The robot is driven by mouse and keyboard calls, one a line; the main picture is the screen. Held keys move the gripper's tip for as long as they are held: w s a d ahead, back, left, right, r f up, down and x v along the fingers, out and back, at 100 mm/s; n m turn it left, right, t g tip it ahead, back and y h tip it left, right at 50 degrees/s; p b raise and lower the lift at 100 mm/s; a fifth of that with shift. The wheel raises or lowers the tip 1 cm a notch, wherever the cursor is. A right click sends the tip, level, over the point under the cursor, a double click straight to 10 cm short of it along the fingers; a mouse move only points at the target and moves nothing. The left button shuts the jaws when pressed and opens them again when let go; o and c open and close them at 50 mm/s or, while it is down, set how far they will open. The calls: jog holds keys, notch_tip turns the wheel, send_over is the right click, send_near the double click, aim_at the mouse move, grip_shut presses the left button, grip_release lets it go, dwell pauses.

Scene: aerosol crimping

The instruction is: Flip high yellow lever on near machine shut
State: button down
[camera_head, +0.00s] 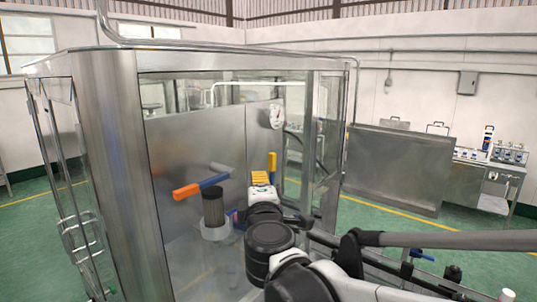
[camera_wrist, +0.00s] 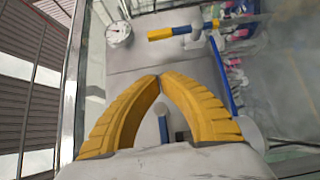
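The near machine (camera_head: 118,150) is a steel and glass cabinet. A lever with a yellow handle (camera_head: 272,161) stands upright inside it, just behind my gripper (camera_head: 260,178). In the wrist view the yellow handle (camera_wrist: 160,33) lies sideways with a blue section at its right, beyond my fingertips and apart from them. My gripper (camera_wrist: 159,77) has curved yellow fingers whose tips meet, with nothing held at the tips. A narrow blue part (camera_wrist: 163,128) shows through the gap between the fingers; I cannot tell what it belongs to.
An orange-ended blue lever (camera_head: 200,187) and a dark cylinder (camera_head: 213,207) are left of my gripper. A round gauge (camera_wrist: 118,33) is on the panel. A blue bar (camera_wrist: 222,75) is right of my fingers. Steel frame posts (camera_head: 328,150) stand to the right.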

jog(key=shift+s, duration=0.15)
jog(key=w+d+p, duration=0.1)
jog(key=w+p, duration=0.1)
jog(key=w, duration=1.1)
jog(key=shift+w+d+p, duration=0.15)
jog(key=shift+p, duration=0.15)
